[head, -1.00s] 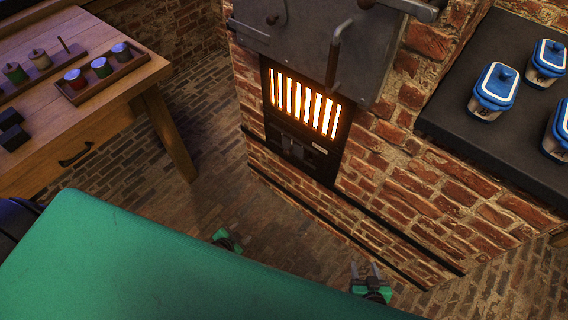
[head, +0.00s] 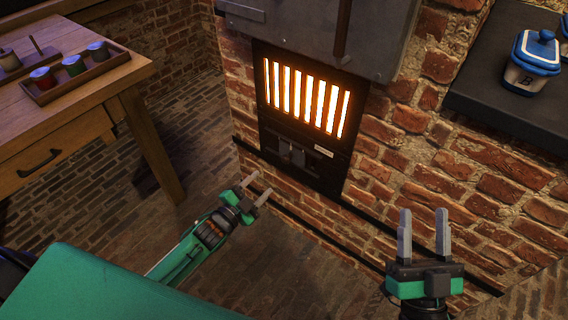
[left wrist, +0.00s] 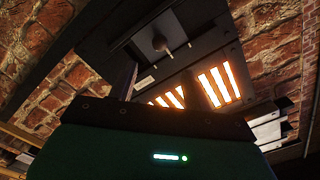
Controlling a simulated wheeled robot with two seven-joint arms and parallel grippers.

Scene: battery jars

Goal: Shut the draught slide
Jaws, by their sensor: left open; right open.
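The draught slide (head: 290,153) appears to be the dark fitting with small grey parts low on the black stove front. Above it, the glowing slots (head: 305,95) are uncovered and bright. The left wrist view shows a round knob (left wrist: 160,44) on a dark plate, beside the glowing slots (left wrist: 218,85). My left gripper (head: 258,187) is open and empty, below and left of the fitting, apart from it. My right gripper (head: 423,213) is open and empty, fingers pointing up, to the right in front of the brickwork. My gripper body hides the lower part of the left wrist view.
A grey metal stove door (head: 300,30) is above the slots. A dark ledge (head: 490,100) at right holds a blue-lidded jar (head: 535,60). A wooden table (head: 60,115) with a tray (head: 90,75) of small coloured jars stands at left. Brick floor between is clear.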

